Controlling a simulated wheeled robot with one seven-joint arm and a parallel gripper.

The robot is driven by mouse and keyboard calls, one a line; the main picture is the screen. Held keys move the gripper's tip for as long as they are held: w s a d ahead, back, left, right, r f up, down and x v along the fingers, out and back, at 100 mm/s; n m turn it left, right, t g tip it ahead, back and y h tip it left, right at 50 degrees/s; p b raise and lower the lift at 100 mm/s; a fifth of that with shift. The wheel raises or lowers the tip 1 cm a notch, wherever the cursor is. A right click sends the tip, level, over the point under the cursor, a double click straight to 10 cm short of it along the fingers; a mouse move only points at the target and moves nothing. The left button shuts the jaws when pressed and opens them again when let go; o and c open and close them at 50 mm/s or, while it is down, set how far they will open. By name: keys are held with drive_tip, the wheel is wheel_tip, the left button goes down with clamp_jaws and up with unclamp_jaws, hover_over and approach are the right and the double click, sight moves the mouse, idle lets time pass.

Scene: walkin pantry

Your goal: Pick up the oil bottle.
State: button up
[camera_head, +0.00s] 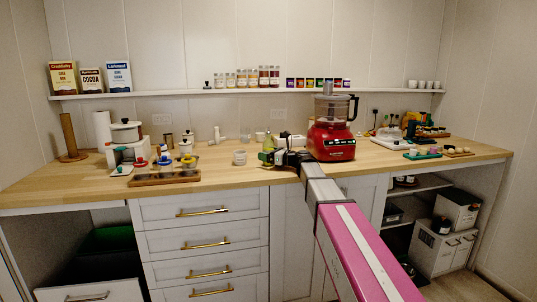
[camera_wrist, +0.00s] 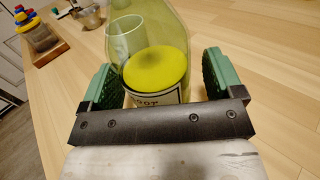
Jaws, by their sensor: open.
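The oil bottle (camera_wrist: 156,68) is clear, yellow-green glass with a pale label bearing dark print. In the wrist view it stands between the two green-padded fingers of my gripper (camera_wrist: 158,82). The fingers are apart, one on each side of it, with a visible gap at the right finger; whether the left pad touches cannot be told. Its lower part is hidden behind the gripper's dark crossbar. In the head view the bottle (camera_head: 268,145) is a small green shape on the wooden counter, partly hidden by my gripper (camera_head: 280,157).
A red food processor (camera_head: 331,140) stands close to the right of my arm on the counter (camera_head: 225,176). A clear cup (camera_wrist: 124,34) is just behind the bottle. A wooden tray with colour-topped jars (camera_head: 163,178) lies to the left.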

drive_tip(key=c, duration=1.2)
drive_tip(key=shift+r, duration=0.2)
